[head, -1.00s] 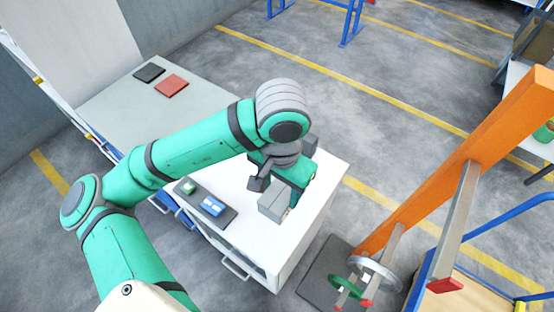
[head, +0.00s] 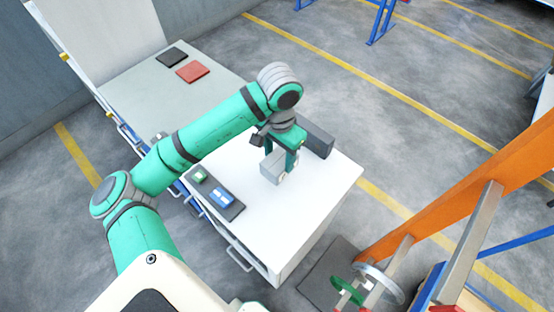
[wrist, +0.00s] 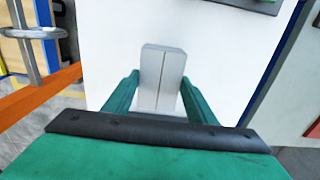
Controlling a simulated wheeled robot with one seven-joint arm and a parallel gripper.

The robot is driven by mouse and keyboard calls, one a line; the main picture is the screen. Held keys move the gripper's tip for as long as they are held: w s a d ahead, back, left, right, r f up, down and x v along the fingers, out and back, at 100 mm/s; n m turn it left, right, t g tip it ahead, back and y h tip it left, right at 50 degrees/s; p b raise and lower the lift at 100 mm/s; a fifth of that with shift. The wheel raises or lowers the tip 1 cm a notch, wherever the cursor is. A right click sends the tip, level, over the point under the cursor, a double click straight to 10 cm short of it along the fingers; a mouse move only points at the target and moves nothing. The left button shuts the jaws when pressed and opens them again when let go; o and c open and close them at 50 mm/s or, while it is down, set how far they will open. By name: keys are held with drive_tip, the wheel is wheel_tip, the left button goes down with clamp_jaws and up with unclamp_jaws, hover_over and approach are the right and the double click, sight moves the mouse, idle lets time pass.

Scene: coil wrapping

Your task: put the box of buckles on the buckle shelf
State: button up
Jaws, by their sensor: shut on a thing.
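The box of buckles (head: 272,169) appears to be the light grey box at my gripper, over the white cabinet top (head: 300,215). The wrist view shows a grey box (wrist: 161,78) with a seam down its middle, between my two green fingers. My gripper (head: 288,163) is shut on it and points down; it also shows in the wrist view (wrist: 158,100). I cannot tell whether the box touches the cabinet top. A darker grey block (head: 319,140) shows just behind my gripper; I cannot tell whether it is separate. No shelf can be clearly made out as the buckle shelf.
A dark mat (head: 232,210) with a green piece (head: 199,176) and a blue piece (head: 222,197) lies on the cabinet's left. A grey-green table (head: 135,90) holds black and red pads (head: 193,71). An orange post (head: 440,210) with metal arms stands at right.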

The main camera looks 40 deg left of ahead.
sight(277, 161)
drive_tip(key=shift+w+a+f, duration=0.25)
drive_tip(key=shift+a+f, duration=0.1)
drive_tip(key=shift+f, duration=0.2)
drive_tip(key=f, duration=0.3)
drive_tip(key=shift+w+a+f, duration=0.2)
drive_tip(key=shift+a+f, duration=0.1)
drive_tip(key=shift+a, duration=0.1)
drive_tip(key=shift+f, duration=0.2)
drive_tip(key=shift+w+d, duration=0.1)
drive_tip(key=shift+f, duration=0.2)
drive_tip(key=o, duration=1.4)
drive_tip(key=shift+s, duration=0.2)
drive_tip(key=shift+r, duration=0.1)
